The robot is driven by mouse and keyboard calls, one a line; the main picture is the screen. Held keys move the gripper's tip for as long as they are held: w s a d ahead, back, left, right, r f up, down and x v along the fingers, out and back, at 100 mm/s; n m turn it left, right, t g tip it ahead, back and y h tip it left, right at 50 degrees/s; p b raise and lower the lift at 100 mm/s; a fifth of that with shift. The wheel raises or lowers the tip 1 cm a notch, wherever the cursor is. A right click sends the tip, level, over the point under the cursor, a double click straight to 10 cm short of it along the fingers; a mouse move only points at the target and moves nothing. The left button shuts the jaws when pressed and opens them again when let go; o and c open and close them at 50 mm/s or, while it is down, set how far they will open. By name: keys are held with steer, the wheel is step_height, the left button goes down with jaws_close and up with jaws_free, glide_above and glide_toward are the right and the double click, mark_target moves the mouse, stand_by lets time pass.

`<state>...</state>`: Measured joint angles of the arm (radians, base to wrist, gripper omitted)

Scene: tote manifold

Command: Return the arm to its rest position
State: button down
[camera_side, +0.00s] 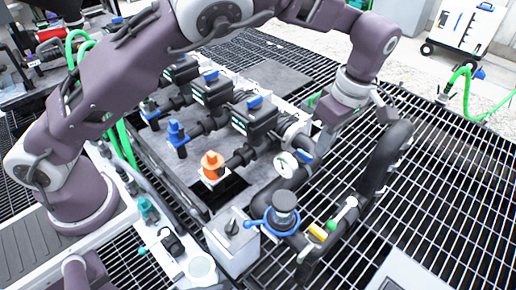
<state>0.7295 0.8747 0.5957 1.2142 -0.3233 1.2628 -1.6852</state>
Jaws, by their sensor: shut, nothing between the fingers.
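My arm arches over the work from the left and bends down at the upper right. My gripper (324,134) points down at the right end of the manifold, near a pressure gauge (286,164). It is shut, and I see nothing held in it. Its fingertips are small and partly lost against the dark pipework. The manifold has a row of black valve bodies (254,117) with blue tops. An orange fitting (212,162) and a blue fitting (177,133) stand upright in front of the valves.
A thick black pipe (386,158) rises right of my gripper. A round black cap with a blue ring (284,208) and a grey box (232,240) stand at the front. Green hoses (125,146) run on the left. Open grating (455,190) lies right. A white wheeled case (466,24) stands at back right.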

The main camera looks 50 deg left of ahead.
steer(key=s+a+r+m+t+h, duration=0.1)
steer(key=s+a+r+m+h, duration=0.15)
steer(key=s+a+r, duration=0.45)
steer(key=s+a+r+m+t+h, duration=0.1)
steer(key=s+a+r+m, duration=0.25)
steer(key=r, duration=0.55)
steer(key=s+a+m+t+y, duration=0.1)
steer(key=s+a+m+t, duration=0.1)
steer(key=s+m, duration=0.3)
steer(key=s+a+f+m+t, duration=0.1)
steer(key=s+a+m, duration=0.4)
steer(key=s, duration=0.7)
steer(key=shift+s+m+t+y, duration=0.2)
steer(key=shift+m+t+y, duration=0.15)
steer(key=shift+m+t, duration=0.25)
